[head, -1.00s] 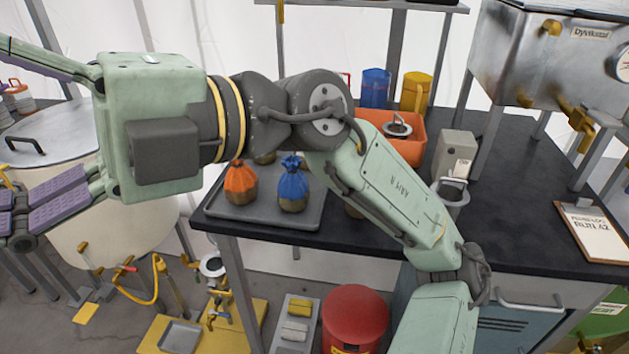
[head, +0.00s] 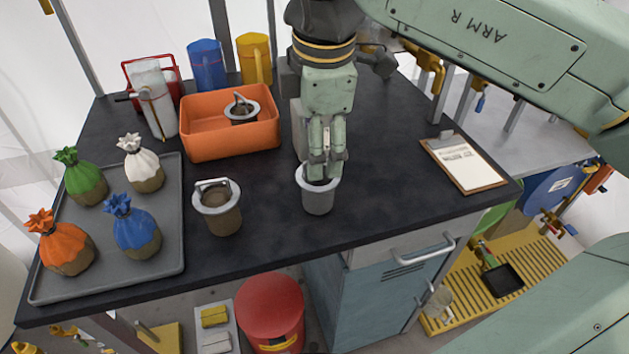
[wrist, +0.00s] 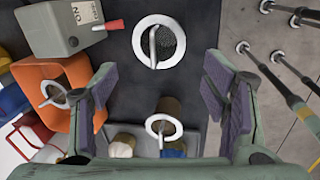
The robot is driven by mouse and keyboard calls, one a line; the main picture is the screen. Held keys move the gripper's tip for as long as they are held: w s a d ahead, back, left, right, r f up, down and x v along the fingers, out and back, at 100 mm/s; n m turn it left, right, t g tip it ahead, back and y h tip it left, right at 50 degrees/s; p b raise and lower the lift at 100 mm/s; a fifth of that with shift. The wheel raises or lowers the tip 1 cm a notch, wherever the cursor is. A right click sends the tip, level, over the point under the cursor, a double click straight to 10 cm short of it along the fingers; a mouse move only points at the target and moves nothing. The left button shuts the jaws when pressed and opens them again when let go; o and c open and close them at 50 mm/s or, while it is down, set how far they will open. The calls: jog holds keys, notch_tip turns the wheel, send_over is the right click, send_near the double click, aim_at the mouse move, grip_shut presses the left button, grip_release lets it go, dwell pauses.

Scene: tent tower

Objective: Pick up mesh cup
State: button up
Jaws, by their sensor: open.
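Contact with the cup cannot be told. A brown cup (head: 218,215) with a similar rim and handle stands to the left.
An orange bin (head: 205,142) holding another rimmed cup (head: 242,112) is behind. A grey box (wrist: 62,28) stands close to the mesh cup. A tray (head: 165,238) with several tied sacks is at left, a clipboard (head: 464,160) at right. Bench between cup and clipboard is clear.

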aim_at(318, 184)
jog(key=f+b, duration=0.1)
jog(key=f, duration=0.2)
jog(key=w+f+b, duration=0.1)
jog(key=f, duration=0.2)
jog(key=f+b, duration=0.2)
jog(key=f, duration=0.2)
jog(key=shift+w+a, duration=0.35)
jog(key=shift+c, duration=0.2)
jog(key=c, duration=0.9)
jog(key=shift+r, duration=0.1)
